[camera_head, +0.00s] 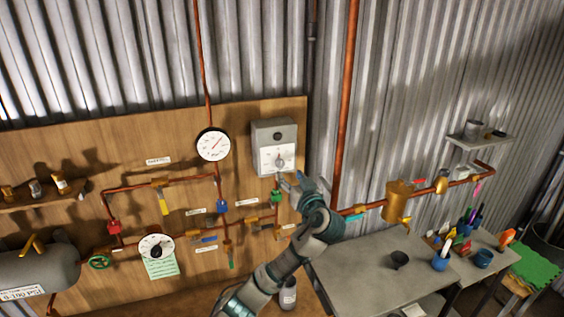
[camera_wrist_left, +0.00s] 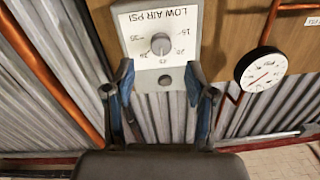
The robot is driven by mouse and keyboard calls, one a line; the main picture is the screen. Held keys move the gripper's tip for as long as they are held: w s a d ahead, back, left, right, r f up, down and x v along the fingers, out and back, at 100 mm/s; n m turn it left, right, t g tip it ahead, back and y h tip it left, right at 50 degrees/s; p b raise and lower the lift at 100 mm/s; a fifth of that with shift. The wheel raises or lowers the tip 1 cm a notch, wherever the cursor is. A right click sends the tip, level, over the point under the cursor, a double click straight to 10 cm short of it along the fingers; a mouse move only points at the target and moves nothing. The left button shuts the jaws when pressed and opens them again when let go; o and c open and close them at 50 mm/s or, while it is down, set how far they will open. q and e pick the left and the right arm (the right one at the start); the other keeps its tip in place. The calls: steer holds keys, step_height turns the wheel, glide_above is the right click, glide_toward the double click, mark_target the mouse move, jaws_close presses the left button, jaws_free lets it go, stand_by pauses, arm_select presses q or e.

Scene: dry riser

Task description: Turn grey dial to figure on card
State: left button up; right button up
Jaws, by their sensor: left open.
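The grey dial (camera_head: 280,160) is a round knob on the white face of a grey box (camera_head: 275,132) on the wooden board. In the left wrist view the grey dial (camera_wrist_left: 160,43) appears upside down, under the words LOW AIR PSI, with figures around it. My left gripper (camera_head: 286,183) is just below the box, fingers open and empty. In the wrist view the left gripper (camera_wrist_left: 160,76) has its fingertips apart, with the dial beyond them, untouched. A green card (camera_head: 161,267) hangs below a lower gauge; its writing is too small to read. My right gripper is not in view.
A white round gauge (camera_head: 213,144) is left of the box, with copper pipes and coloured valves below. A lower gauge (camera_head: 156,247) sits above the card. A grey table (camera_head: 375,270) stands right, holding cups and tools. A vertical copper pipe (camera_head: 346,100) runs right of the box.

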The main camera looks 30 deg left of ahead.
mark_target(281, 166)
arm_select(q)
steer(key=p+x, duration=0.2)
steer(key=x, duration=0.4)
steer(key=shift+w+a, duration=0.1)
steer(key=shift+a, duration=0.2)
steer(key=shift+w+a, duration=0.35)
steer(key=shift+a, duration=0.05)
steer(key=shift+d, duration=0.1)
jaws_close()
